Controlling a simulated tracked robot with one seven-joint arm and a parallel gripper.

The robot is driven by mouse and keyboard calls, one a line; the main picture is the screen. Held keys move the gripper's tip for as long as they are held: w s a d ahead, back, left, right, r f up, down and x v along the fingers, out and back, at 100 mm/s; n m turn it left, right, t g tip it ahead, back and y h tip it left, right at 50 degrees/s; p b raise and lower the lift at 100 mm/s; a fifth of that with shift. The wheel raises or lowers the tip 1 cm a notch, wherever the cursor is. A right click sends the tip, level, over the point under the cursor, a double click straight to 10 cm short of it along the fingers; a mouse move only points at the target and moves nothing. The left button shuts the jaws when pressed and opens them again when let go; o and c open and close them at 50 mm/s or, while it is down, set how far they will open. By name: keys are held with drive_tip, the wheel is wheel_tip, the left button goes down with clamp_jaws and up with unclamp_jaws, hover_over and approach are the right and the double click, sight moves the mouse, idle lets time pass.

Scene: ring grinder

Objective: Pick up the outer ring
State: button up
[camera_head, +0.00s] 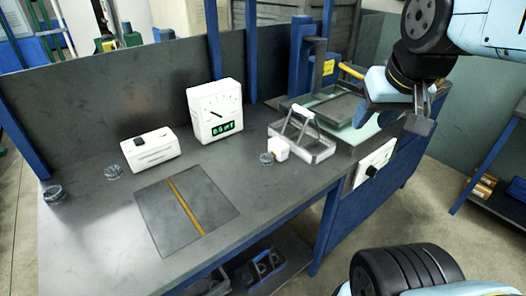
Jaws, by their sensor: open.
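Three small grey ring-like pieces lie on the dark grey workbench (90,235). One ring-like piece (54,196) is at the far left, a second (113,172) is beside a white box, and a third (266,158) is next to a small white block near the wire-handled tray. They are too small to tell which is the outer ring. My gripper (420,120) hangs at the upper right, above the bench's right end, apart from all three pieces. It is open, and I see nothing held in it.
A flat plate (160,217) with a yellow strip lies in front. The tray (312,148) and a blue-framed machine (325,80) occupy the right.

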drive_tip(key=shift+o, duration=0.4)
drive_tip(key=shift+o, duration=0.9)
drive_tip(key=shift+w, duration=0.1)
drive_tip(key=shift+o, duration=0.7)
drive_tip(key=shift+w, duration=0.35)
drive_tip(key=o, duration=0.3)
drive_tip(key=shift+m+g+y, duration=0.6)
drive_tip(key=shift+m+g, duration=0.1)
drive_tip(key=w, duration=0.2)
drive_tip(key=w+a, duration=0.1)
drive_tip(key=w, duration=0.2)
drive_tip(key=shift+w+a+f, duration=0.1)
drive_tip(key=shift+a+f, duration=0.05)
drive_tip(key=m+g+h, duration=0.1)
drive_tip(key=m+g, duration=0.3)
drive_tip(key=m, duration=0.2)
hover_over(267, 154)
drive_tip(key=s, duration=0.2)
wheel_tip(267, 154, down, 15)
wheel_tip(267, 154, down, 13)
drive_tip(key=shift+a, duration=0.1)
